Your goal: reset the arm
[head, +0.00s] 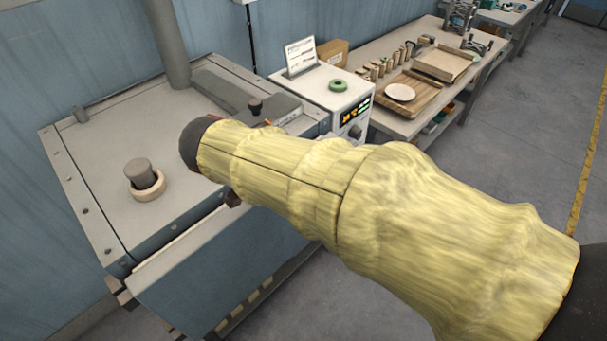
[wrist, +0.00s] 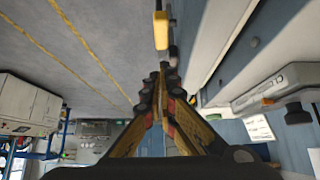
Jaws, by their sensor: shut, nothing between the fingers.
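My arm, in a pale yellow sleeve, reaches from the lower right across the middle of the head view and ends in a dark joint over the grey cabinet (head: 95,165). My gripper is not visible there, hidden at the arm's far end. In the wrist view my gripper (wrist: 165,70) points away from the camera, its two fingers together at the tips. It is shut and empty.
A tan ring (head: 150,193) surrounds a grey knob on the cabinet top. A white control box (head: 315,92) carries a green ring (head: 338,85). A white plate (head: 400,92) lies on the bench (head: 385,122) beyond. Grey floor is clear at right.

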